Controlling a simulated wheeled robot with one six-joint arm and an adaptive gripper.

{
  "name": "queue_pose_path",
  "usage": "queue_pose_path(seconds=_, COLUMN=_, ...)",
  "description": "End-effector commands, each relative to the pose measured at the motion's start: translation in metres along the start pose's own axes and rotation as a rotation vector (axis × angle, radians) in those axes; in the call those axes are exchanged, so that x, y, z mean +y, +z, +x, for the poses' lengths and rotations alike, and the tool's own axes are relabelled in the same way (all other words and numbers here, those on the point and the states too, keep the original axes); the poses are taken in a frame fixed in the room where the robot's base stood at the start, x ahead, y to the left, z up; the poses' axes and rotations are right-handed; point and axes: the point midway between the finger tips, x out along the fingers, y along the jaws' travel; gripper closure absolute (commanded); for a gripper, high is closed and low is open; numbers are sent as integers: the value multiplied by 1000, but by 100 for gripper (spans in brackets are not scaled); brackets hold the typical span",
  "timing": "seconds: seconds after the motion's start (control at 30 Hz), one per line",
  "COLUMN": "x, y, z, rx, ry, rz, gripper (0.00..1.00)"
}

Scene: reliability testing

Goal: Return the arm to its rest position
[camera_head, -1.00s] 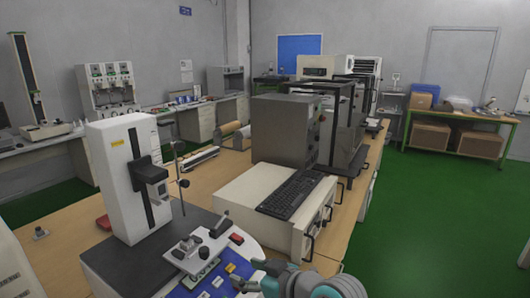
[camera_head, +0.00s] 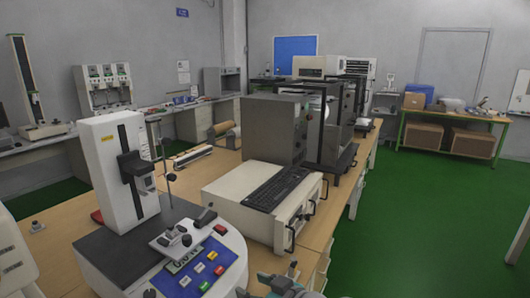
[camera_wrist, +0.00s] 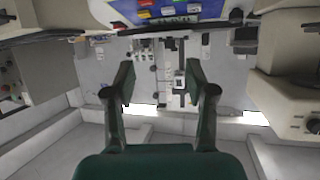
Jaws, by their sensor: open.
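My gripper (camera_head: 268,283) shows at the bottom edge of the head view, with part of my arm cut off by the frame. It is in front of the tester's blue control panel (camera_head: 190,276), just to its right. In the wrist view, my gripper (camera_wrist: 160,80) has its two dark green fingers apart, with nothing held between them. Beyond the fingertips are a grey wall and distant benches, seen upside down. The blue panel (camera_wrist: 180,10) with coloured buttons is at the top of the wrist view, apart from the fingers.
The white tester (camera_head: 112,160) stands on the wooden bench (camera_head: 228,165). A keyboard (camera_head: 278,188) lies on a cream instrument (camera_head: 228,195) to the right. A grey box (camera_head: 272,130) stands behind it. Green floor (camera_head: 400,220) is free at the right.

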Motion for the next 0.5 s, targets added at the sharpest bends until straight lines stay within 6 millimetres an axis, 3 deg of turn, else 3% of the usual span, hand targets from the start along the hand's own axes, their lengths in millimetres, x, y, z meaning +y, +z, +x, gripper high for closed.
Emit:
queue_pose_path(seconds=0.27, x=4, y=52, z=-8, rx=6, ry=76, rz=74, gripper=44)
queue_pose_path(seconds=0.5, x=6, y=126, z=-33, rx=19, ry=199, rz=169, gripper=44)
